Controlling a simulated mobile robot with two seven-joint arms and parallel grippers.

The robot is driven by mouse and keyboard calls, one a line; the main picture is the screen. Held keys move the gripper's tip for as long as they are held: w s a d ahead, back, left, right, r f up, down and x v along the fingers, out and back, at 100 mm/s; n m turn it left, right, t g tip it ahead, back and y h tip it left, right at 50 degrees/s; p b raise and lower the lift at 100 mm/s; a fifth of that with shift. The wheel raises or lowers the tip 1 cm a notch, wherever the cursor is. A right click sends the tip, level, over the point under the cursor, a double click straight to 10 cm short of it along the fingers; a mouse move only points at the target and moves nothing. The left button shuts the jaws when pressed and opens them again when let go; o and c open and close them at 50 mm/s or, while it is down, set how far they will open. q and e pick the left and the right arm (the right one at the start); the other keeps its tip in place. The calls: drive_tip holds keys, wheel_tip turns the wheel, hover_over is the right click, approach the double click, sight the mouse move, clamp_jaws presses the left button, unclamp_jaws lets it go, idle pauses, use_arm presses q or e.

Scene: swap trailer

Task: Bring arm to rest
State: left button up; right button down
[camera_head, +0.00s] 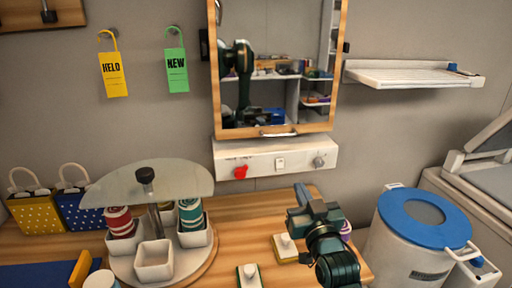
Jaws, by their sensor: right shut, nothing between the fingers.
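My right arm, dark green, comes up from the bottom of the head view, right of centre. Its gripper (301,192) is shut and empty, above the right end of the wooden counter (245,214). It stands above and beside a cream block with a knob (286,247) on the counter, and partly hides a small purple item (346,230) behind it. Whether the gripper touches anything is hard to tell. My left gripper is out of view.
A round carousel (205,263) with a glass top holds white cups and striped spools. A blue-lidded bin (424,217) stands right of the counter. A mirror (274,100) hangs above a white switch panel (262,153). A white rack (412,76) juts out at right.

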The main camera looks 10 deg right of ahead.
drive_tip(key=s+a+f+n+g+y, duration=0.2)
drive_tip(key=s+f+g, duration=0.8)
drive_tip(key=s+f, duration=1.6)
wheel_tip(320, 180, down, 4)
drive_tip(key=shift+s+a+f, duration=0.15)
drive_tip(key=shift+s+a, duration=0.1)
drive_tip(key=shift+a, duration=0.45)
